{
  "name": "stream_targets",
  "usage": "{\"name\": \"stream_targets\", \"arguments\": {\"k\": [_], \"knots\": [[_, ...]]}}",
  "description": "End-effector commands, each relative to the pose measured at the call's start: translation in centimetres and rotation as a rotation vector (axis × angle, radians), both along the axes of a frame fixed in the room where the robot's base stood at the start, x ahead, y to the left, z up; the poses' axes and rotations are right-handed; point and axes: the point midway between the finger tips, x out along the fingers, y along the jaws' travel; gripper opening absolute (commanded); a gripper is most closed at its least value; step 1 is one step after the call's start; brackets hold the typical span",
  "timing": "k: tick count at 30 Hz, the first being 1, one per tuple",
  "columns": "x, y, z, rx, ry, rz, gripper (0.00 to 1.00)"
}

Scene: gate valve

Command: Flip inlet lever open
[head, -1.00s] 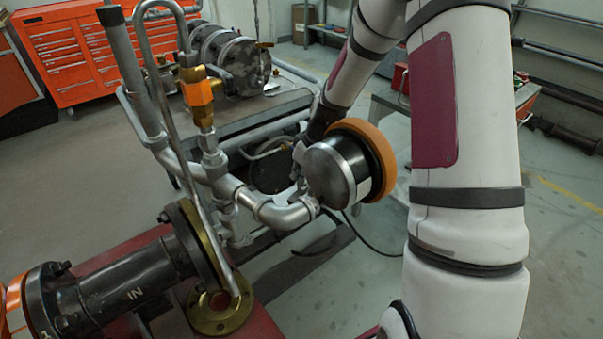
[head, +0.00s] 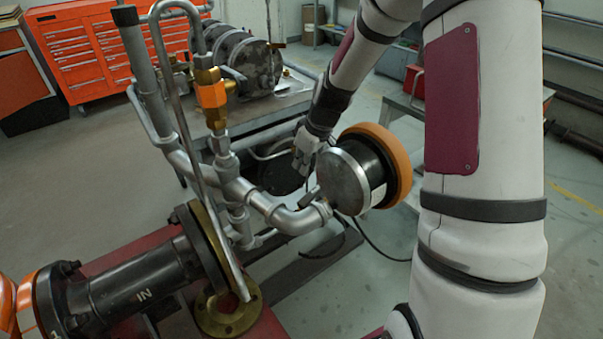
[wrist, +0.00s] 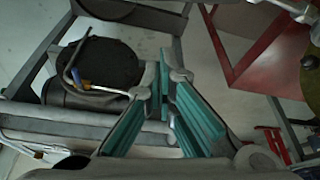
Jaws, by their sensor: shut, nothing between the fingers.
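My gripper (head: 306,150) is in the head view behind the round gauge-like housing (head: 347,180), partly hidden by it. In the wrist view my gripper (wrist: 165,78) shows teal-padded fingers, shut and empty. The black inlet pipe (head: 120,300) marked "IN" lies at the lower left of the head view, joined to a brass flange (head: 228,312). A brass valve fitting with an orange body (head: 212,96) stands on the grey pipework to the left of my gripper. I cannot make out which part is the inlet lever.
A bent metal tube (head: 172,90) rises beside the fitting. Grey pipe elbows (head: 300,218) run to the housing. A bench (head: 265,110) with a large cylindrical part stands behind. In the wrist view a dark round body (wrist: 100,62) and a red frame (wrist: 265,60) lie beyond the fingers.

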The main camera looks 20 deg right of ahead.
Motion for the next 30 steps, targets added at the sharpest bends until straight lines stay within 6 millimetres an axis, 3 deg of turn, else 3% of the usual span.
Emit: {"name": "stream_targets", "arguments": {"k": [3,10,30], "knots": [[-0.8,-0.2,2.4,0.001,-0.001,0.002,0.0],[-1.7,-0.6,4.9,0.001,0.002,0.004,0.0],[-1.9,-0.7,5.5,0.002,0.003,0.004,0.0]]}}
